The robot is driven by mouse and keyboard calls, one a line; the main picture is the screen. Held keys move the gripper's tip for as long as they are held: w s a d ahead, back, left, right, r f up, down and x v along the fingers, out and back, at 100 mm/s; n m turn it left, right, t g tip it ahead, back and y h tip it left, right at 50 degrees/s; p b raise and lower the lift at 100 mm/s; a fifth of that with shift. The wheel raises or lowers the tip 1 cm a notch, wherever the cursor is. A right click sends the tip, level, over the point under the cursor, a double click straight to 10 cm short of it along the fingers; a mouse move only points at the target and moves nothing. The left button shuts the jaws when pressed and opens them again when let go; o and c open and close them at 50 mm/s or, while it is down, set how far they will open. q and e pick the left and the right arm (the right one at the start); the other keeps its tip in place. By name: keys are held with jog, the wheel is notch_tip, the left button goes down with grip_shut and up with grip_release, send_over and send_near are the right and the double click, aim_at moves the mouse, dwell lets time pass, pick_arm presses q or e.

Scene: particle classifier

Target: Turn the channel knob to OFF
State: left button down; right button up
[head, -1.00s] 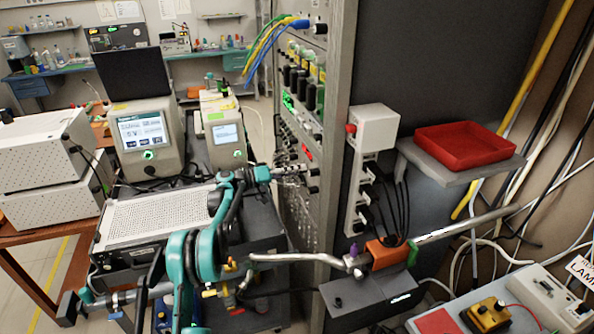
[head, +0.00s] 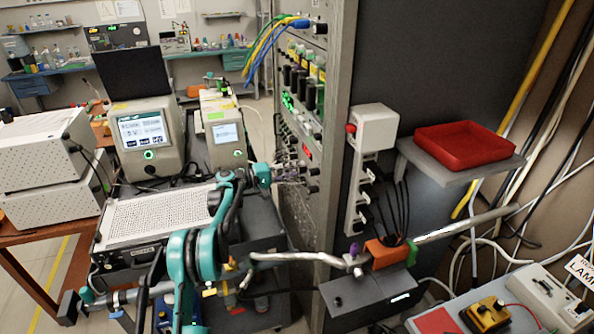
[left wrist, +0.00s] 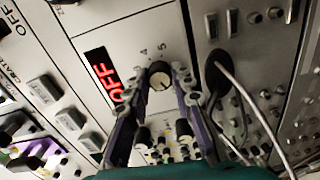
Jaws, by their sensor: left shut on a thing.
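The channel knob (left wrist: 160,80) is a small dark round knob with a pale face, on a light panel in the left wrist view. The numbers 4 and 5 are printed near it. My left gripper (left wrist: 158,88) has one finger on each side of the knob and is shut on it. Beside it, a display (left wrist: 103,75) shows red letters reading OFF. In the head view my left gripper (head: 290,172) reaches the front of the rack, and its fingers hide the knob. My right gripper is not in view.
The instrument rack (head: 345,60) rises beside my left arm, with blue and yellow cables (head: 268,45) above. A black plug with a pale cable (left wrist: 218,75) sits close to the fingers. A metal pipe (head: 300,259) crosses low in front. A red tray (head: 462,146) is on a shelf.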

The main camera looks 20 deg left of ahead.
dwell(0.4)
pick_arm(q)
jog(key=c, duration=1.3)
grip_release()
jog(key=v, duration=1.2)
